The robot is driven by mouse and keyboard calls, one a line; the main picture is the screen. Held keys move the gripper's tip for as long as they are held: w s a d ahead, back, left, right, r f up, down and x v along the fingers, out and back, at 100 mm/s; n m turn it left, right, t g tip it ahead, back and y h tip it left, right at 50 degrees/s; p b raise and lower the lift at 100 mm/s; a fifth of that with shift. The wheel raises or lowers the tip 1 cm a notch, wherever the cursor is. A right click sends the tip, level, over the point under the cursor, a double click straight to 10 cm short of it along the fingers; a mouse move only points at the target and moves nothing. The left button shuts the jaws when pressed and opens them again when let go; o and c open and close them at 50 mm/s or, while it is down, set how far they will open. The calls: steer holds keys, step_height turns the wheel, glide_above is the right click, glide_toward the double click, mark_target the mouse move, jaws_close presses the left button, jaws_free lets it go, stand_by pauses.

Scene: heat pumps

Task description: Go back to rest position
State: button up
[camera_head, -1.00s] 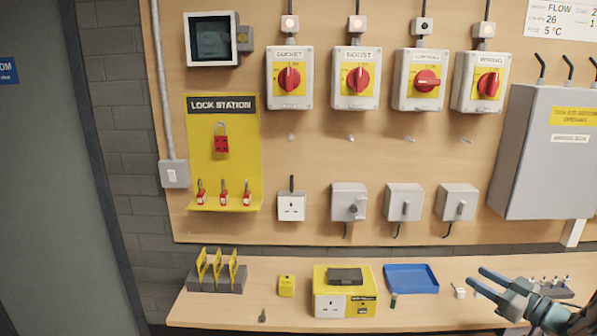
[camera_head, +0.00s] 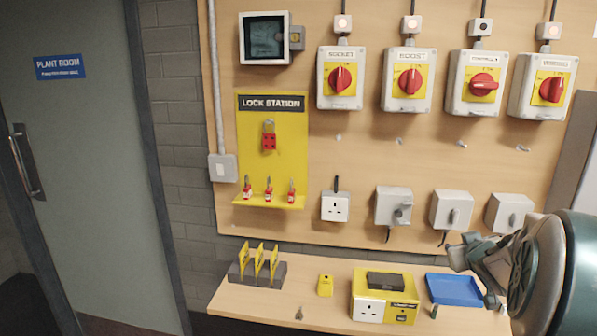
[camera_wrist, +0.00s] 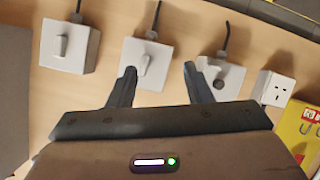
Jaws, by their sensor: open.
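My gripper is at the right in the head view, mostly hidden behind my own wrist. In the wrist view my gripper (camera_wrist: 158,84) is open, its two dark fingers apart with nothing between them. Beyond the fingers are grey switch boxes on the wooden board: one with a lever (camera_wrist: 150,62) behind the left finger and one with a round dark knob (camera_wrist: 219,82) near the right finger. The same knob box (camera_head: 393,206) and lever box (camera_head: 451,210) show in the head view. Whether a finger touches a box cannot be told.
A bench (camera_head: 240,300) runs below the board, holding yellow tags in a rack (camera_head: 257,268), a yellow tester box (camera_head: 384,297) and a blue tray (camera_head: 455,289). Red rotary isolators (camera_head: 410,81) and the lock station (camera_head: 271,150) are above. A door (camera_head: 90,150) stands at left.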

steer(key=s+a+f+g+y, duration=0.2)
steer(key=s+a+g, duration=0.3)
steer(key=s+a, duration=0.8)
steer(key=s+a+f+g+y, duration=0.2)
steer(key=s+a+f+g, duration=0.1)
steer(key=s+a, duration=1)
steer(key=shift+a+f+m+g, duration=0.3)
steer(key=shift+a+f+g, duration=0.1)
steer(key=shift+a+g, duration=0.45)
steer(key=shift+d, duration=0.15)
